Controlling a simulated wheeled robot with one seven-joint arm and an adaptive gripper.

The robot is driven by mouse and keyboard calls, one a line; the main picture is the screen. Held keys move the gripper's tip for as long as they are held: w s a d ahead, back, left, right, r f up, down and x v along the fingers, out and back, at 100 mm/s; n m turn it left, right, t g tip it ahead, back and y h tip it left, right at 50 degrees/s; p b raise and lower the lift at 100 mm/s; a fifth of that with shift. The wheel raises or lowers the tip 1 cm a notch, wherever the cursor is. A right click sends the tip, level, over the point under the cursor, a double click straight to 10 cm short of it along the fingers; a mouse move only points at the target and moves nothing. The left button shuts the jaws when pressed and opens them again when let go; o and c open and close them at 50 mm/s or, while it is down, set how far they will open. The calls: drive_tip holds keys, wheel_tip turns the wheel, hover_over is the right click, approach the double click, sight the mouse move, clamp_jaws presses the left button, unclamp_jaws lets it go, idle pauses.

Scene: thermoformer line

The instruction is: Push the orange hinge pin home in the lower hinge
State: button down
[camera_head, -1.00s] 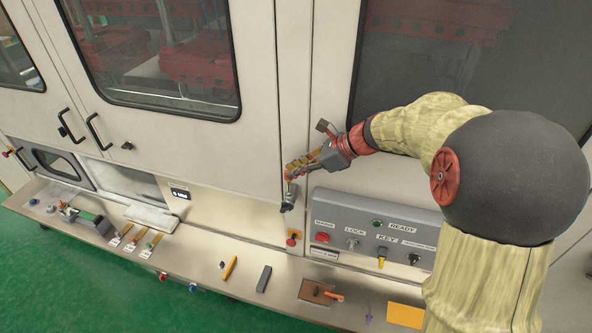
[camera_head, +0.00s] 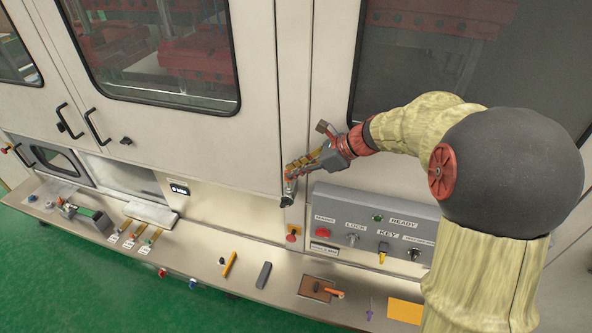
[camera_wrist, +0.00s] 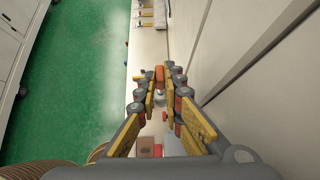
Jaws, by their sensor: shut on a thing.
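My gripper (camera_head: 291,174) is at the lower right corner of the large cream door, directly above the lower hinge (camera_head: 288,196). In the wrist view its yellow-padded fingers (camera_wrist: 161,75) are shut on the orange hinge pin (camera_wrist: 159,78). Only the pin's orange end shows between the fingertips. A grey round part shows just below the pin in the wrist view. The fingers cover the pin's shaft, so I cannot tell how deep it sits in the hinge.
A grey control panel (camera_head: 345,207) with knobs and a key juts out right of the hinge. The shelf below holds a yellow-orange tool (camera_head: 229,265), a dark block (camera_head: 264,275) and a brown tray (camera_head: 306,289).

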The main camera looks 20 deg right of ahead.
drive_tip(key=shift+f+b, duration=1.15)
drive_tip(key=shift+f, duration=1)
drive_tip(key=c, duration=1.8)
unclamp_jaws()
drive_tip(key=shift+c, duration=0.2)
drive_tip(key=v, duration=1.2)
drive_tip(key=shift+o, duration=1.3)
drive_tip(key=shift+f, duration=0.1)
drive_tip(key=o, duration=0.9)
drive_tip(key=shift+o, duration=0.2)
drive_tip(key=shift+r, duration=0.25)
drive_tip(key=shift+c, duration=0.4)
